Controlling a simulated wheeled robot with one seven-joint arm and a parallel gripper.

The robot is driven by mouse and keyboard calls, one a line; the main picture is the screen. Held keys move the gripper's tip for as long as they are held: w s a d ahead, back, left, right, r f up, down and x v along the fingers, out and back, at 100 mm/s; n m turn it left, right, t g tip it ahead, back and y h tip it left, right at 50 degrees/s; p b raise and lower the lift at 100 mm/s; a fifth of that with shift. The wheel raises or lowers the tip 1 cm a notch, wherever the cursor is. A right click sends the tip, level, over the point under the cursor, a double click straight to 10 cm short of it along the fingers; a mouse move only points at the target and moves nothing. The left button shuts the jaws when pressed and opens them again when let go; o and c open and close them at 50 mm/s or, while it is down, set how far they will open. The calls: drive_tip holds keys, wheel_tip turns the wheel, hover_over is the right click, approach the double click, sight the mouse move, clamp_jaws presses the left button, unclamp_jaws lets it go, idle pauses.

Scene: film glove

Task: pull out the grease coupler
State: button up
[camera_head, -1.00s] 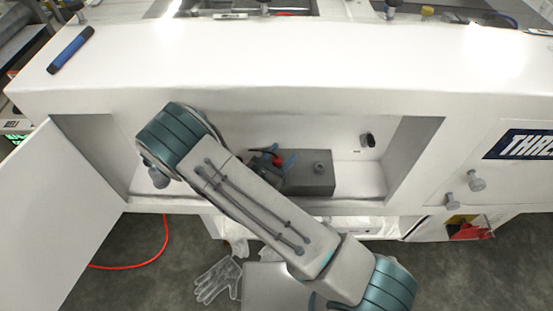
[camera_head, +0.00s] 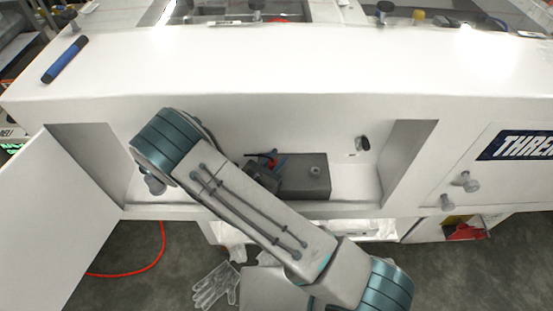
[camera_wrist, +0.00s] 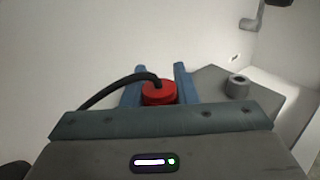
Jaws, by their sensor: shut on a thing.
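The grease coupler, a red round cap with a black hose, shows in the wrist view (camera_wrist: 159,92) between the two blue fingers of my gripper (camera_wrist: 157,84). My gripper is shut on it. In the head view, the red part and the blue fingertips (camera_head: 276,161) are small and partly hidden behind my arm. A grey block (camera_head: 306,178) with a round fitting on top lies beside and behind the coupler inside the white compartment. I cannot tell whether the coupler still touches the block.
The compartment's right wall (camera_head: 408,160) and its open door (camera_head: 62,215) bound the space. A dark knob (camera_head: 363,143) is on the back wall. A blue marker (camera_head: 65,59) lies on the white top. A clear glove (camera_head: 216,286) and a red cable (camera_head: 160,250) lie on the floor.

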drive_tip(key=shift+r, duration=0.2)
drive_tip(key=shift+r+p, duration=1.35)
drive_tip(key=shift+r, duration=0.5)
drive_tip(key=shift+r+p, duration=1.05)
drive_tip(key=shift+r, duration=0.45)
